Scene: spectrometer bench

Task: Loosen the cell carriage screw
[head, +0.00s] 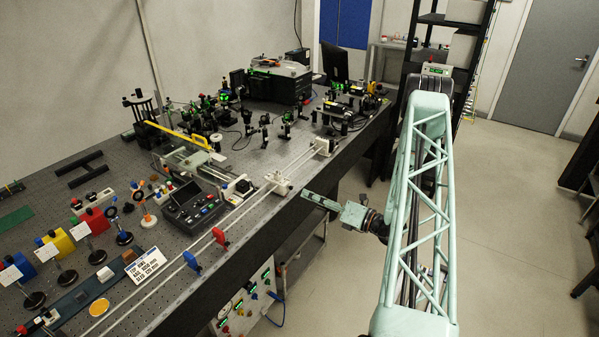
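A white carriage (278,184) sits on the pair of pale rails (246,212) along the bench's front edge. It may be the cell carriage; its screw is too small to make out. My gripper (308,196) points left from the end of my pale green arm, just off the bench's front edge. In the picture it is a little right of and below the white carriage, with a small gap between them. It looks empty, but whether its fingers are open or shut is not clear at this size.
A red holder (219,237) and a blue holder (192,262) stand on the rails toward the front left, and a white block (323,147) at the far end. A dark control box (192,206) and many optics crowd the bench behind. The floor (500,220) at right is clear.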

